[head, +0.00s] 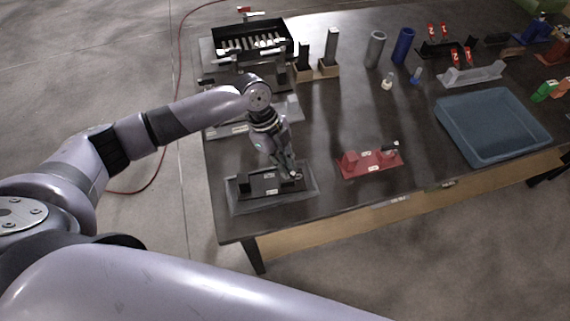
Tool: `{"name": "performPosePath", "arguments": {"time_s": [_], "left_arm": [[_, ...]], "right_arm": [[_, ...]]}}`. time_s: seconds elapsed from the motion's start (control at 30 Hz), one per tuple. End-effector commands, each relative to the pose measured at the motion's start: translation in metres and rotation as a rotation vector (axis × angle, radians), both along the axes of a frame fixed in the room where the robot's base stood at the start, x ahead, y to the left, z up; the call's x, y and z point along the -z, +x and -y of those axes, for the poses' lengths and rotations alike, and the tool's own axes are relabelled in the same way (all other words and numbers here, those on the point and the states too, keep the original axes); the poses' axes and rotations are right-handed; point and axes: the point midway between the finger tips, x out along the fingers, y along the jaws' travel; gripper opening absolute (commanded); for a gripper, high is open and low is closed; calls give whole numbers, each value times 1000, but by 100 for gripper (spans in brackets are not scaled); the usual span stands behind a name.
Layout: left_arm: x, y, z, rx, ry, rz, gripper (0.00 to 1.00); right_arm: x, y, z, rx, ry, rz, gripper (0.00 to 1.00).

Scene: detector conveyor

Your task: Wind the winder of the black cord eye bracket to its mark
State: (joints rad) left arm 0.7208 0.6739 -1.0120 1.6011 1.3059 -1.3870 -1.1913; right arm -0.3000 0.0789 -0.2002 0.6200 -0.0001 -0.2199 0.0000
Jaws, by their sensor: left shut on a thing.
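The black cord eye bracket (262,188) lies on a grey base plate (240,208) at the table's near left corner. It has a raised black block at its left end and small pale labels. My left gripper (293,172) reaches down over the bracket's right end and is shut on the winder there. The fingers hide most of the winder, and its mark cannot be made out at this size. My right gripper is not in view.
A red bracket (370,162) of similar shape lies to the right. A blue-grey tray (490,155) stands further right. Behind are a black rack (285,30), a grey cylinder (375,49) and a blue cylinder (403,46). The table's middle is clear.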

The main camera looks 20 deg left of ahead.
Motion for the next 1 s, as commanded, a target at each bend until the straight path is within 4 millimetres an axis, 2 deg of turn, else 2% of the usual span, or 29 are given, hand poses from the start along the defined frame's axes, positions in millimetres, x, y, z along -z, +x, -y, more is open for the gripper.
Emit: {"name": "performPosePath", "arguments": {"time_s": [1.0], "left_arm": [[0,1,0,121,0,2,0]], "right_arm": [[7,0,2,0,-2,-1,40]]}}
